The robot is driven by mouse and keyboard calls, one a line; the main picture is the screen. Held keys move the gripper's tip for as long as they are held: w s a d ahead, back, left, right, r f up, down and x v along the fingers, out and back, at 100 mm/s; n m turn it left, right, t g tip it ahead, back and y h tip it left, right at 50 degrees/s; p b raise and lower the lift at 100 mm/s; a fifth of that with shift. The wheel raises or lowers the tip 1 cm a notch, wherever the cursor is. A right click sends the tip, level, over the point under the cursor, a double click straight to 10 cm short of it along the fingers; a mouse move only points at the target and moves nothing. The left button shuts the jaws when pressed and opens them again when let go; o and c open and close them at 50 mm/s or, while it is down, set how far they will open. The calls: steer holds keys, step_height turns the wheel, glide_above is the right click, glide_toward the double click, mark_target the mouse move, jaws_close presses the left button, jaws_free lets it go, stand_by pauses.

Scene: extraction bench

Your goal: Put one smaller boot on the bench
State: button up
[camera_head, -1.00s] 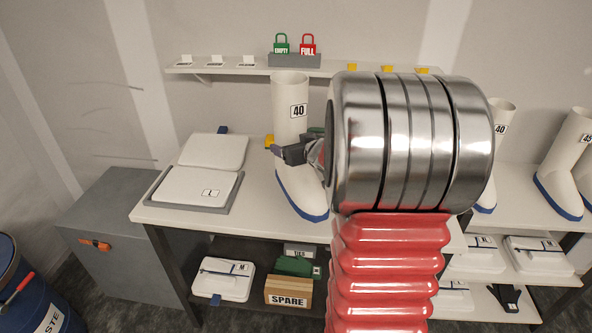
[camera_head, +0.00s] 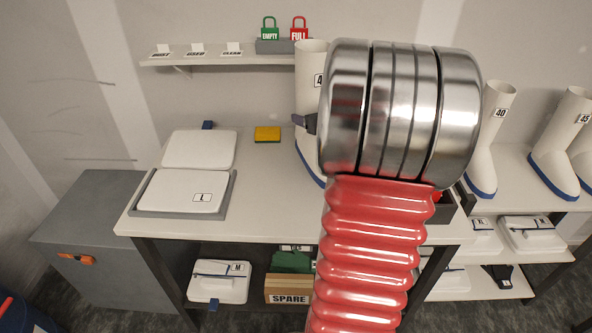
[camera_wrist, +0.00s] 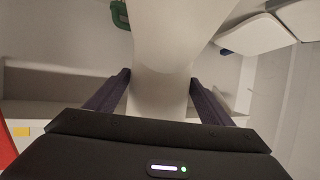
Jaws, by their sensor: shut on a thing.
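A white boot (camera_head: 309,62) with a blue sole stands upright in my gripper, over the bench (camera_head: 265,200). Its label is partly covered by my arm, and only a "4" shows. My gripper (camera_head: 305,123) is shut on the boot's shaft. In the wrist view, the pale shaft (camera_wrist: 163,45) sits between the two dark fingers of my gripper (camera_wrist: 160,82). My arm hides the boot's right side and toe. I cannot tell whether the sole touches the bench. Another boot labelled 40 (camera_head: 487,135) and one labelled 45 (camera_head: 562,135) stand on the right rack.
A tray (camera_head: 180,213) with folded white items marked L lies at the bench's left. A yellow block (camera_head: 267,133) lies at the back, with clear bench around it. A wall shelf (camera_head: 210,60) holds green and red padlocks. A grey cabinet (camera_head: 85,235) stands left.

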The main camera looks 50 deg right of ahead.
steer(key=shift+s+d+f, duration=0.1)
steer(key=shift+f, duration=2.9)
steer(key=shift+f, duration=1.9)
steer(key=o, duration=2.1)
steer(key=shift+f, duration=0.15)
steer(key=shift+s+a+r, duration=0.2)
steer(key=shift+s+r, duration=0.1)
steer(key=shift+s, duration=0.2)
steer(key=shift+v, duration=5.45)
